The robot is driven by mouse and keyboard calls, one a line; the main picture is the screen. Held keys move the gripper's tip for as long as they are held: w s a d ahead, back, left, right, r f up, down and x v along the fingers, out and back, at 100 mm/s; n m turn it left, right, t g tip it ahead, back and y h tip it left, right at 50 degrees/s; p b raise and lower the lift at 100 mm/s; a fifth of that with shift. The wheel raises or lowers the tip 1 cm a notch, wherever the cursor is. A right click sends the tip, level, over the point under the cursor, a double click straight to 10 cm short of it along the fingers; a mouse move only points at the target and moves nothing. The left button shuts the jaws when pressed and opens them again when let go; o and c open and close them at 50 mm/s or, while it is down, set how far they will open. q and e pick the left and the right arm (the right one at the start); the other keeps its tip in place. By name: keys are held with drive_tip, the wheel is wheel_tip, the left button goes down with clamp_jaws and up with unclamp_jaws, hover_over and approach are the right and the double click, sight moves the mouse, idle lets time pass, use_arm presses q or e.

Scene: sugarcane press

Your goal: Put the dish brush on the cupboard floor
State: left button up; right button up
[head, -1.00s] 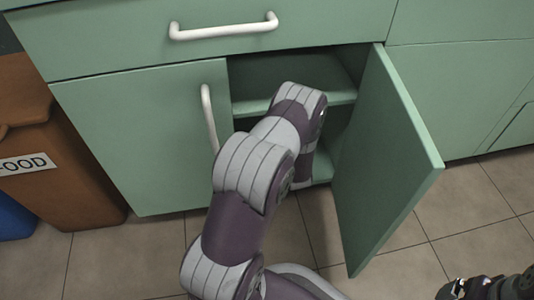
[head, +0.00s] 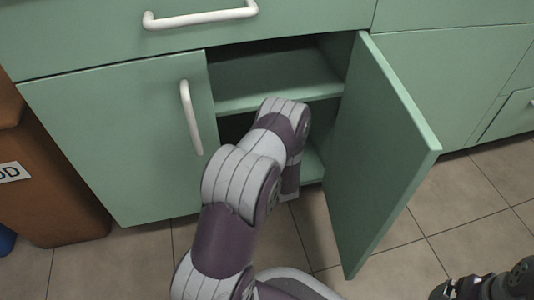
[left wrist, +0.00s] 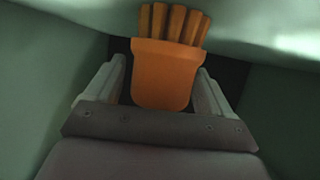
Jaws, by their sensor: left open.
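The dish brush (left wrist: 165,75) shows in the left wrist view as an orange block with several orange bristle tufts at its top end. It lies between the two grey fingers of my left gripper (left wrist: 160,66), which is open, with narrow gaps at its sides. I cannot tell what the brush rests on. In the head view my left arm reaches into the lower part of the open cupboard (head: 270,80), and its wrist hides the gripper and the brush. The cupboard floor (head: 312,166) shows only as a small strip. My right gripper (head: 485,287) is partly in view at the lower right.
The green cupboard door (head: 380,160) stands open to the right of my arm. A shelf (head: 240,104) crosses the cupboard above my wrist. The closed left door (head: 115,140) has a white handle. A brown bin (head: 50,190) stands at the left. Tiled floor lies in front.

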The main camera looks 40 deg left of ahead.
use_arm(q)
drive_tip(key=p+v, duration=0.7)
drive_tip(key=v, duration=0.5)
drive_tip(key=shift+r, duration=0.2)
